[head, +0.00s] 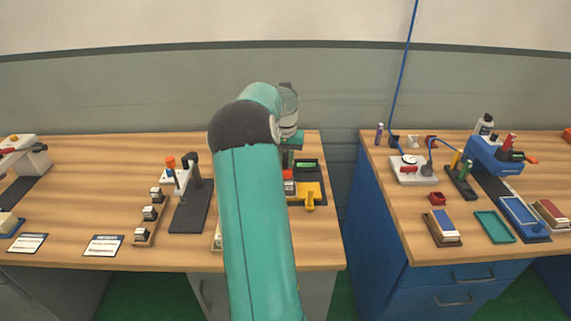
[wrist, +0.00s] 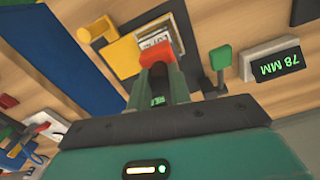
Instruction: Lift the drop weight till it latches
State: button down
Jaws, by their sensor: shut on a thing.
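My gripper (wrist: 160,78) points down at a drop-test fixture, and its dark green fingers close around a red piece (wrist: 155,56). The red piece seems to be part of the drop weight, whose body is mostly hidden by the fingers. A yellow part (wrist: 121,56) lies just left of it, with a white-and-grey printed card beside it. A display reading 78 MM (wrist: 278,63) and a green-capped lever (wrist: 220,58) are to the right. In the head view my arm hides most of the fixture; its yellow part (head: 308,192) shows.
Left on the same wooden bench (head: 100,180) are a black stand (head: 191,206), several small blocks on a strip and two cards. A gap separates it from the blue-sided bench (head: 375,215) on the right, which holds trays and tools. A blue cable (head: 405,60) hangs above that bench.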

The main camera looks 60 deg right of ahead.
notch_tip(320, 180, up, 20)
jog(key=shift+f, duration=0.25)
jog(key=c, duration=1.3)
grip_release()
jog(key=shift+a, duration=0.1)
notch_tip(320, 180, up, 7)
